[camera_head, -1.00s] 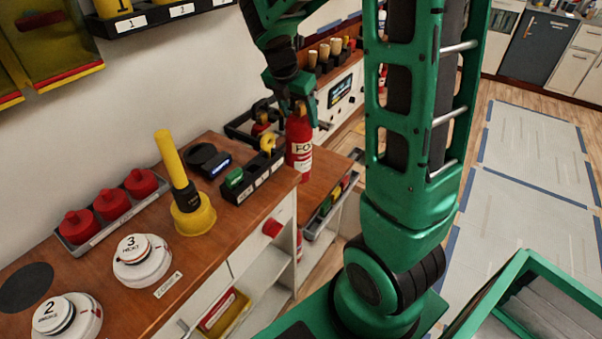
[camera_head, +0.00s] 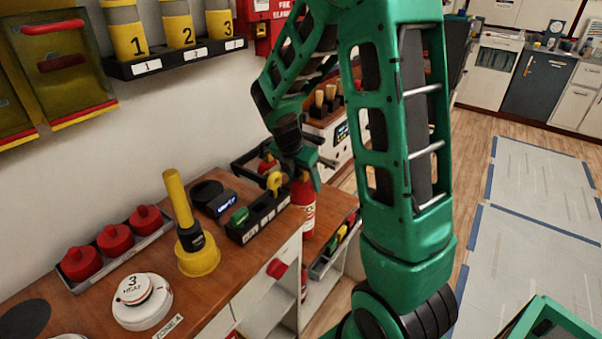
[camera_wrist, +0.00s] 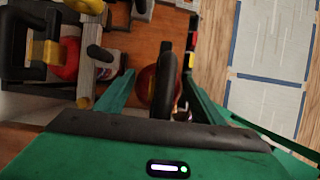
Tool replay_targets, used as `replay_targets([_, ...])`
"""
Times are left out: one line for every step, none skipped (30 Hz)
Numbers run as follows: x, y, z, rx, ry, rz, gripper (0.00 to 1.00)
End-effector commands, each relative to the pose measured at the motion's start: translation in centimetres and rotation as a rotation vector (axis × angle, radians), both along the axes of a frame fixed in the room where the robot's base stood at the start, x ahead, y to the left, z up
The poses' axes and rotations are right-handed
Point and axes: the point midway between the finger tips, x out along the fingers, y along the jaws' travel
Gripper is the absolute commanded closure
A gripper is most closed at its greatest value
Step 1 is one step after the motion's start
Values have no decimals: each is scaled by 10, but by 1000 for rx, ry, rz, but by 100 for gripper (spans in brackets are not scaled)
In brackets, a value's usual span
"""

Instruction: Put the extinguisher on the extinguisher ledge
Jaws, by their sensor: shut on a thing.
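The extinguisher (camera_head: 304,206) is a red cylinder with a white label. It is upright at the right end of the wooden counter in the head view. My gripper (camera_head: 303,176) is shut on its top, which partly hides it. In the wrist view, the red extinguisher (camera_wrist: 147,86) and its black handle lie between my gripper's fingers (camera_wrist: 150,98). I cannot tell whether its base touches anything. A red box (camera_head: 264,30) with white lettering is on the wall, partly hidden by my arm. I cannot identify the extinguisher ledge for certain.
The counter (camera_head: 245,262) holds a yellow plunger-shaped tool (camera_head: 196,250), a black tray (camera_head: 258,218) and a tray of red domes (camera_head: 115,240). A wall shelf (camera_head: 180,60) carries numbered yellow cylinders. Open floor (camera_head: 540,200) lies to the right.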

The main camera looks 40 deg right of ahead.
Motion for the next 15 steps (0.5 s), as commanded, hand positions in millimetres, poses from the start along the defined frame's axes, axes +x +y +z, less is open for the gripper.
replay_targets([1,-1,-4,-2,-3,-1,100])
replay_targets([0,-1,-6,-1,-2,-1,100])
replay_targets([0,-1,-8,-1,-2,-1,100])
replay_targets([0,-1,-9,-2,-3,-1,100])
replay_targets([1,-1,-9,-2,-3,-1,100])
replay_targets([1,-1,-9,-2,-4,-1,100])
replay_targets([1,-1,-8,-2,-4,-1,100])
replay_targets([1,-1,-8,-1,-5,-2,100])
replay_targets([1,-1,-8,-1,-5,-2,100])
replay_targets([1,-1,-8,-1,-5,-2,100])
replay_targets([1,-1,-8,-1,-5,-2,100])
replay_targets([1,-1,-9,-1,-5,-2,100])
replay_targets([1,-1,-9,-1,-5,-2,100])
replay_targets([0,0,-11,0,0,0,35])
replay_targets([0,0,-11,0,0,0,26])
